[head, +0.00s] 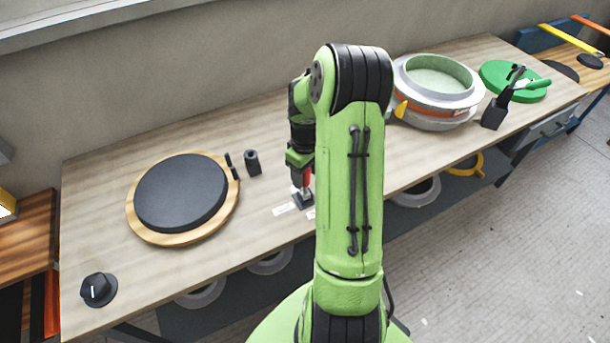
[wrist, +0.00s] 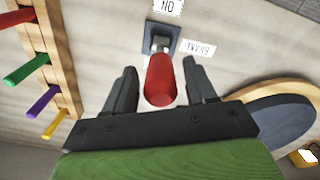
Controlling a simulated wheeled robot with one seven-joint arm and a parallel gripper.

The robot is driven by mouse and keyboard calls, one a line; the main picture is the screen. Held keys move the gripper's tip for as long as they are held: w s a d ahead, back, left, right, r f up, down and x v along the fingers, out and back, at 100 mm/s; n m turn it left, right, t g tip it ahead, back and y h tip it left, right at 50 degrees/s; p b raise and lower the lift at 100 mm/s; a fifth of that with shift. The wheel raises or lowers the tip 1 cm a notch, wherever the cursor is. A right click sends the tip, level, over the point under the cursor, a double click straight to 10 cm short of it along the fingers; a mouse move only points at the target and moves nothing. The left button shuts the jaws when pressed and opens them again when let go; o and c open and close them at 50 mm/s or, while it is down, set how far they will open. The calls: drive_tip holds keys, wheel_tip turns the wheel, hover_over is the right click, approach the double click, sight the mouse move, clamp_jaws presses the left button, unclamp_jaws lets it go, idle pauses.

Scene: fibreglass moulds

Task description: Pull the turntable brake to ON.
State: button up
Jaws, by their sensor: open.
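The brake lever has a red handle (wrist: 160,82) on a dark square base (wrist: 158,38), beside an ON label (wrist: 168,6) and a BRAKE label (wrist: 197,47). My gripper (wrist: 160,68) is open, with one finger on each side of the red handle and small gaps showing. In the head view, my gripper (head: 302,181) points down over the lever base (head: 303,199), and my arm hides part of this area. The turntable (head: 180,194) is a dark disc on a round wooden board, left of the lever.
A black knob (head: 97,290) sits at the table's front left. A small dark holder (head: 253,162) stands between turntable and lever. A round white mould (head: 436,84) and a green disc (head: 497,76) are at the right. Coloured pegs (wrist: 37,100) on wood show in the wrist view.

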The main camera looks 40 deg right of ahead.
drive_tip(key=shift+f, duration=0.3)
drive_tip(key=shift+c, duration=0.5)
clamp_jaws()
